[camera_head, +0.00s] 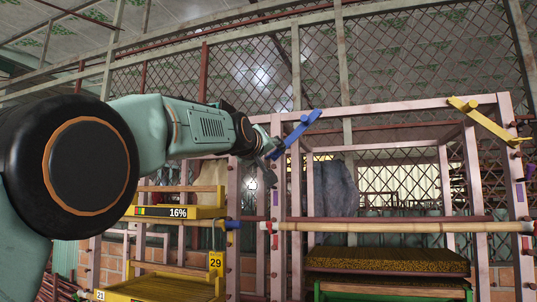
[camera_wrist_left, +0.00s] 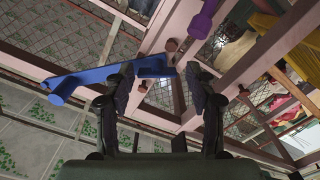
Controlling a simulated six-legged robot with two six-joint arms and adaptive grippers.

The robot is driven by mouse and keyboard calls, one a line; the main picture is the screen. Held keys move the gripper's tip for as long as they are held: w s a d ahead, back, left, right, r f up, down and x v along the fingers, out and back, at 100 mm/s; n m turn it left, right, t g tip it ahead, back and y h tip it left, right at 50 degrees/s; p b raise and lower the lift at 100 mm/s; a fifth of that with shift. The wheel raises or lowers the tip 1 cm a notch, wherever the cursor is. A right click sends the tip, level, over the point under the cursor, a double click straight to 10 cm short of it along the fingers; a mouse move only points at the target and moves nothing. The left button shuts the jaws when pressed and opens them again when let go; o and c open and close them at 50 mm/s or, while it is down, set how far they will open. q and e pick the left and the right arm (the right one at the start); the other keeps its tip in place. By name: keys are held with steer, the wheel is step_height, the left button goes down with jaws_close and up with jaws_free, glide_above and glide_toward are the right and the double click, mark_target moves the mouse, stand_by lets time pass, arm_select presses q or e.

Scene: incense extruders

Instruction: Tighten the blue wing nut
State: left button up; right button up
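The blue wing nut (camera_head: 296,132) is a long bar, tilted on the upper front left corner of the pink frame. It also shows in the left wrist view (camera_wrist_left: 88,77), running from the left to the space between the fingers. My left gripper (camera_head: 268,143) is just left of the wing nut, at about its height. In the left wrist view the fingers (camera_wrist_left: 160,92) stand apart with nothing clamped between them. One finger covers part of the bar; I cannot tell whether it touches. My right gripper is not in view.
A yellow wing nut (camera_head: 482,120) sits on the frame's upper right corner. A purple one (camera_wrist_left: 204,22) shows in the wrist view. A bamboo pole (camera_head: 390,227) crosses the frame's front. A yellow unit with a "16%" display (camera_head: 177,212) stands at the lower left.

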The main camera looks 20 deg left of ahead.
arm_select(q)
steer(key=shift+s+d+r, duration=0.1)
steer(key=shift+d, duration=0.1)
steer(key=shift+c, duration=1.4)
steer(key=c, duration=0.6)
steer(key=shift+m, duration=0.3)
steer(key=shift+a+r+m, duration=0.1)
steer(key=shift+r+m, duration=0.05)
steer(key=shift+m, duration=2.25)
steer(key=o, duration=1.2)
steer(key=shift+c, duration=0.2)
